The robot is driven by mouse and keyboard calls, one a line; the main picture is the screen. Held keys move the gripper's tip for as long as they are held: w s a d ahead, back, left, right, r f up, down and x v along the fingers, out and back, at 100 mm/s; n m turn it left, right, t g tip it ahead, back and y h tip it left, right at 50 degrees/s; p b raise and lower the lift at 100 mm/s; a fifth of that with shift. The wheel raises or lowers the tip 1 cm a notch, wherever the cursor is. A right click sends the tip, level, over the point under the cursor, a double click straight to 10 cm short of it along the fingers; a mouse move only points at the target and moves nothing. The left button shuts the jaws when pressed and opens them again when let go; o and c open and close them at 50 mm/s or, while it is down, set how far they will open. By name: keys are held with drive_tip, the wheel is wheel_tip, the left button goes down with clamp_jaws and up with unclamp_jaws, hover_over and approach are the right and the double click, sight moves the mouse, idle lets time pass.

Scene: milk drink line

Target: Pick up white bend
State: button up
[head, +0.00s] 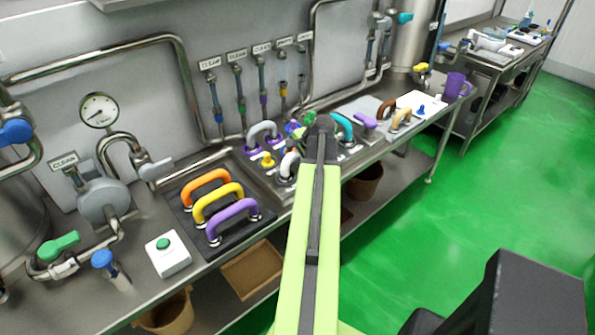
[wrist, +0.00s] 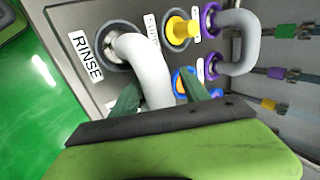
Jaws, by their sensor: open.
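The white bend (wrist: 143,60) is a curved white pipe with one end at the port beside the RINSE label (wrist: 85,56). In the wrist view it runs down between the two green fingers of my gripper (wrist: 162,95), which are open around it. Its far end is hidden behind the gripper. In the head view the white bend (head: 290,163) stands on the steel panel, just left of my arm. My gripper (head: 306,126) is at the panel there, partly hidden by my own arm.
A grey bend (wrist: 238,45) with purple collars and a yellow cap (wrist: 182,30) are close by. Orange, yellow and purple bends (head: 228,212) lie on a dark mat at left. A teal bend (head: 342,124) is just right of my arm. Pipes line the wall.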

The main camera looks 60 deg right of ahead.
drive_tip(key=shift+w+f, duration=0.1)
drive_tip(key=shift+f, duration=0.1)
drive_tip(key=shift+c, duration=0.4)
clamp_jaws()
idle(0.8)
